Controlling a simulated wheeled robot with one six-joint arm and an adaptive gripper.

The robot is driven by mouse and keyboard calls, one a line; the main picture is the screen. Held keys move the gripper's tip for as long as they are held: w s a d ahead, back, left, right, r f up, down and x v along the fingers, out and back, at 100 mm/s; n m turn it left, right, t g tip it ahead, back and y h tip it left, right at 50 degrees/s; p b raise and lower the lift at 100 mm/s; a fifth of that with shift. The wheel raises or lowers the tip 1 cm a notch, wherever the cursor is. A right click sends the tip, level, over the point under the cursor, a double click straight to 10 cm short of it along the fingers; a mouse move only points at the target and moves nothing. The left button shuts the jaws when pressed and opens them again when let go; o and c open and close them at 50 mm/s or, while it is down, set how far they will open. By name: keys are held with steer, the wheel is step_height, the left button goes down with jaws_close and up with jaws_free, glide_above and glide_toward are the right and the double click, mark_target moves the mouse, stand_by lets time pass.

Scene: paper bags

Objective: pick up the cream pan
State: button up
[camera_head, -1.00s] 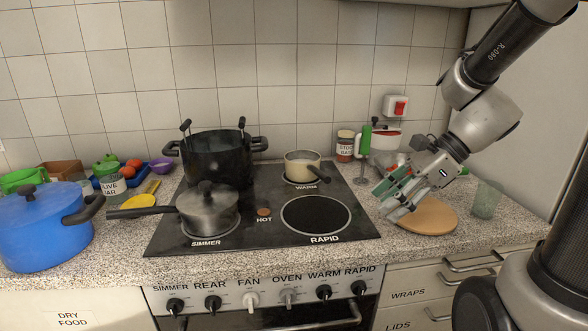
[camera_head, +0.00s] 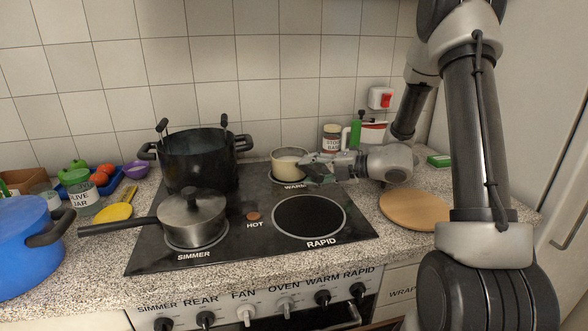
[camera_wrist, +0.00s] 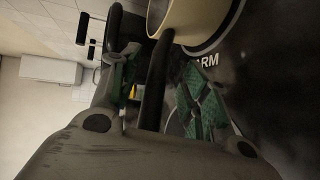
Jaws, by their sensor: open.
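The cream pan (camera_head: 288,161) stands on the WARM plate at the back right of the black hob. My gripper (camera_head: 318,171) is at its right side, low over the hob, where the pan's dark handle was seen. In the wrist view the cream pan (camera_wrist: 196,20) is at the top. Its dark handle (camera_wrist: 155,82) runs down between my two green-padded fingers (camera_wrist: 155,90), which stand apart on either side of it. I cannot tell whether a finger touches the handle. In the head view the gripper hides most of the handle.
A tall black pot (camera_head: 199,162) stands left of the cream pan, and a lidded grey saucepan (camera_head: 193,219) is in front of it. The RAPID plate (camera_head: 309,217) is bare. A jar (camera_head: 332,138) and a green-handled tool (camera_head: 355,133) stand behind my gripper. A round wooden board (camera_head: 414,209) lies right.

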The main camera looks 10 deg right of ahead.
steer(key=shift+x, duration=1)
steer(key=shift+c, duration=0.3)
jaws_close()
